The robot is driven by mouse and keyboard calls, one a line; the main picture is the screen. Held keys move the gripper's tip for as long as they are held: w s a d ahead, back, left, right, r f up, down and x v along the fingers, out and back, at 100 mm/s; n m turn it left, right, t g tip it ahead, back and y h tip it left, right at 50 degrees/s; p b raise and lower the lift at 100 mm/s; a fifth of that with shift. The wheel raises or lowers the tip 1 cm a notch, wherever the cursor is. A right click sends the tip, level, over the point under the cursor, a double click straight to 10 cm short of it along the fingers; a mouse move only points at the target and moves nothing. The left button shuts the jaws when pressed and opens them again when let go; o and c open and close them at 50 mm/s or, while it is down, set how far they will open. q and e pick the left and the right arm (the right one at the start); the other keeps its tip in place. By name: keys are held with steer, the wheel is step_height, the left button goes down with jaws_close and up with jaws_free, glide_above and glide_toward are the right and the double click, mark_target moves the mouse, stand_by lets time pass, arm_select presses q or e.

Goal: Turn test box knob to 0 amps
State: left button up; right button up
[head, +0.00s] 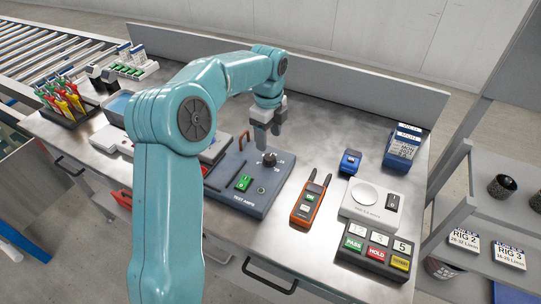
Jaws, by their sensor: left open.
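The test box (243,205) is a dark blue-grey flat box on the metal bench, marked "TEST AMPS" near its front edge. Its black round knob (269,159) sits on the upper right part of its top, with small markings around it. I cannot read the knob's setting. A green switch (244,183) is on the box in front of the knob. My left gripper (264,143) points down just above and behind the knob, open. I cannot tell whether its fingers touch the knob. My right gripper is not in view.
An orange handheld meter (311,200) lies right of the box. Tools in a rack (62,104) stand left. Bare bench lies behind the meter.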

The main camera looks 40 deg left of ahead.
mark_target(269, 157)
arm_select(q)
step_height(269, 157, down, 8)
steer(key=shift+d+r, duration=0.1)
steer(key=shift+r, duration=0.05)
steer(key=c, duration=1)
steer(key=shift+c, duration=0.2)
